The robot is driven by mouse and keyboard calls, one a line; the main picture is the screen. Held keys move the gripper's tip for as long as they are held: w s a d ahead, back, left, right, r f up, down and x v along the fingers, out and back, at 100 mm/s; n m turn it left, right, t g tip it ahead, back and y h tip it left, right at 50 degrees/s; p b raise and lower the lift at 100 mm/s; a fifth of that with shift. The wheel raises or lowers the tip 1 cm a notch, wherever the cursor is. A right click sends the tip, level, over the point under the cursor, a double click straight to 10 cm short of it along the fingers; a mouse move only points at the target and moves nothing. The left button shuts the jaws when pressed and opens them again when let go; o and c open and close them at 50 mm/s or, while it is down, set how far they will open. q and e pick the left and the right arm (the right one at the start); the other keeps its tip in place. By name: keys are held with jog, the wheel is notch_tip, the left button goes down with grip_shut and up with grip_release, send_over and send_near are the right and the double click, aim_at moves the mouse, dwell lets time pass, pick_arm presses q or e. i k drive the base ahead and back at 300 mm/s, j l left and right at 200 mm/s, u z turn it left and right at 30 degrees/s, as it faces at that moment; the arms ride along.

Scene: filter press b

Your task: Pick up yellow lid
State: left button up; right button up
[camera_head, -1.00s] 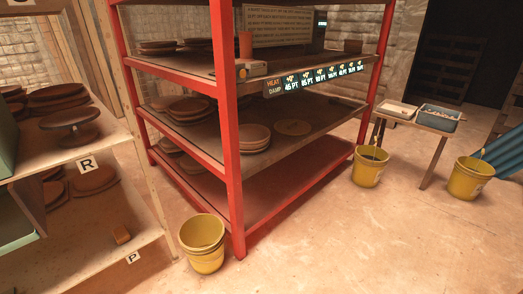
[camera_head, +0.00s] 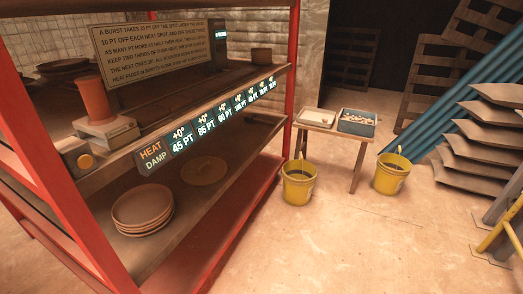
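A flat round yellowish disc (camera_head: 203,172), which may be the yellow lid, lies on the middle shelf of the red rack, behind and right of a stack of brown plates (camera_head: 142,208). I cannot tell for sure that it is a lid. Two yellow buckets stand on the floor: one (camera_head: 299,187) in front of the small table and one (camera_head: 391,178) to its right. Both look open at the top with something sticking out. Neither of my grippers shows in the head view.
A small table (camera_head: 340,133) holds two trays. The floor (camera_head: 350,245) in front is clear.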

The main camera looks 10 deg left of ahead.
aim_at(204, 171)
jog(key=i+z, duration=0.3)
jog(key=i, duration=1.3)
